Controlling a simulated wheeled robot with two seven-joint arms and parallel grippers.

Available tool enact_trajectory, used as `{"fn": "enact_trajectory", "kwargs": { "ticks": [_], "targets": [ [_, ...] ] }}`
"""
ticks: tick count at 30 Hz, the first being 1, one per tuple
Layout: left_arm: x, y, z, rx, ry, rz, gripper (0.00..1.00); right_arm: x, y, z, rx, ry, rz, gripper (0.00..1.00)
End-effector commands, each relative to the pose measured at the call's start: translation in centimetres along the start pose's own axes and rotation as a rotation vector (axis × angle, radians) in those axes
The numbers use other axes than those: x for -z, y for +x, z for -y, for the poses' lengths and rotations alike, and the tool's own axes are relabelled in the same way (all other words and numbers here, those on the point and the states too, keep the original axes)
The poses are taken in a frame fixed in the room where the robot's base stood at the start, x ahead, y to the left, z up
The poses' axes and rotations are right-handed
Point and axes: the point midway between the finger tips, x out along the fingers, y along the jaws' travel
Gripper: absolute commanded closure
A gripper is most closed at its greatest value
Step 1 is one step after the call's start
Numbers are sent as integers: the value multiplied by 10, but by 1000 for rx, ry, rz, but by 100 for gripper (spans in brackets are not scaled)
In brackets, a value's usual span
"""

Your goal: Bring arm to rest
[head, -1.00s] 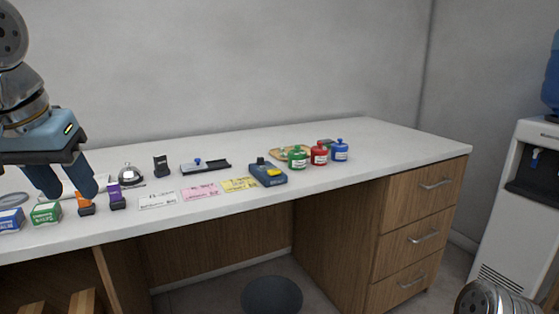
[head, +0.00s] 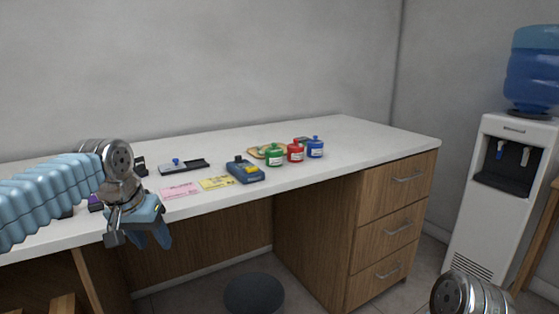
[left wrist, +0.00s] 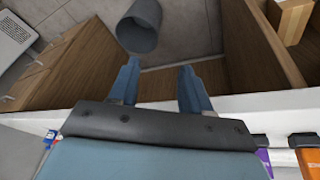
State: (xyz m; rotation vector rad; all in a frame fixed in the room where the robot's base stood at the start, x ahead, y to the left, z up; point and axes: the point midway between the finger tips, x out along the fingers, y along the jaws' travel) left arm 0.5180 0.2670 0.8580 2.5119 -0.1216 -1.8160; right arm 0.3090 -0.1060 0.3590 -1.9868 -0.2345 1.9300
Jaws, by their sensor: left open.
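My left gripper (head: 140,238) is at the left of the head view, in front of the counter's front edge, with its fingers pointing down. In the left wrist view its two blue fingers (left wrist: 158,70) are apart with nothing between them. My left arm reaches in from the left over the counter and hides part of its left end. My right gripper is out of view; only a metal part of my arm shows at the bottom right.
The white counter (head: 350,133) holds a green jar (head: 274,156), red jar (head: 295,153), blue jar (head: 315,149), a blue device (head: 246,173), pink card (head: 180,190) and yellow card (head: 216,183). A dark round object (head: 253,294) is on the floor. A water cooler (head: 500,215) stands right.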

Motion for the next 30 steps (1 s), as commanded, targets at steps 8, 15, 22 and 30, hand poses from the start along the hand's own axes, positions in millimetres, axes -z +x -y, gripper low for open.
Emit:
{"fn": "enact_trajectory", "kwargs": {
  "ticks": [8,15,22,30],
  "targets": [
    [-36,207,-54,-164,22,97,52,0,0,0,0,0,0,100],
    [-145,348,-101,-276,-53,177,52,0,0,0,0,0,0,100],
    [-282,414,-127,-295,-165,250,52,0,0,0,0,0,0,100],
    [-353,421,-130,-266,-221,277,52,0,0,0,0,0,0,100]
  ]
}}
